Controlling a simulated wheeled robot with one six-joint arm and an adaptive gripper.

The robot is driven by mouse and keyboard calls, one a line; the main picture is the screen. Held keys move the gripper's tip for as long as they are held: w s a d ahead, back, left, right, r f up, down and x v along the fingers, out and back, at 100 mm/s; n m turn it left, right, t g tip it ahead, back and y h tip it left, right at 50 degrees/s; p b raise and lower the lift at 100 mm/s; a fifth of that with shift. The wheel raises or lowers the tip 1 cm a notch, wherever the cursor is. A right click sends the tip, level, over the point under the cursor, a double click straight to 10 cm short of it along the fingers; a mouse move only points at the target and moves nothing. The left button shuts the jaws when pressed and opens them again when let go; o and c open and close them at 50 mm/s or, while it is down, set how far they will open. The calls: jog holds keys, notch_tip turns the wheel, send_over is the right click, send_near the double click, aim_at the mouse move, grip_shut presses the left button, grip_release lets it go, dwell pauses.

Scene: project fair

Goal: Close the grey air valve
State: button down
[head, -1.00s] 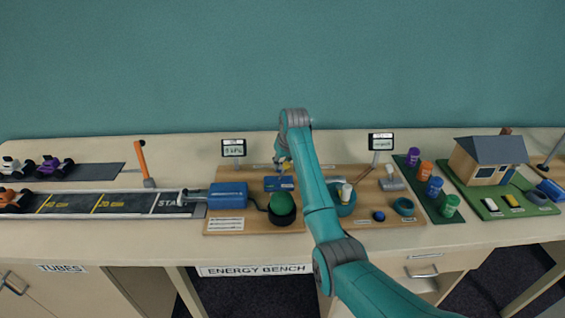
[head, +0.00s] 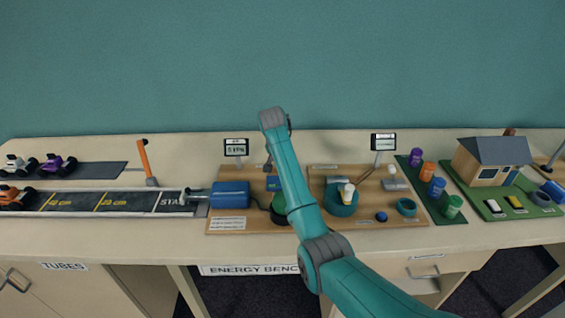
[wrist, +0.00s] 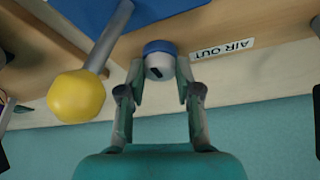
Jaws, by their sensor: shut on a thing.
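The grey air valve knob (wrist: 160,66), with a blue collar behind it and a dark slot on its face, shows in the wrist view next to a white "AIR OUT" label (wrist: 222,49). My gripper (wrist: 160,78) is shut on this knob, one finger on each side. In the head view my arm covers the knob and most of the gripper, so I cannot make out the valve there. The slot appears slanted; I cannot tell from it whether the valve is open.
A grey rod with a yellow ball end (wrist: 76,95) stands close to my gripper in the wrist view.

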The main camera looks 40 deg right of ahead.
dwell(0.4)
jog(key=c, duration=0.8)
grip_release()
jog(key=shift+r, duration=0.1)
jog(key=v, duration=1.1)
jog(key=shift+a+r, duration=0.15)
jog(key=shift+r, duration=0.2)
jog(key=shift+a, duration=0.1)
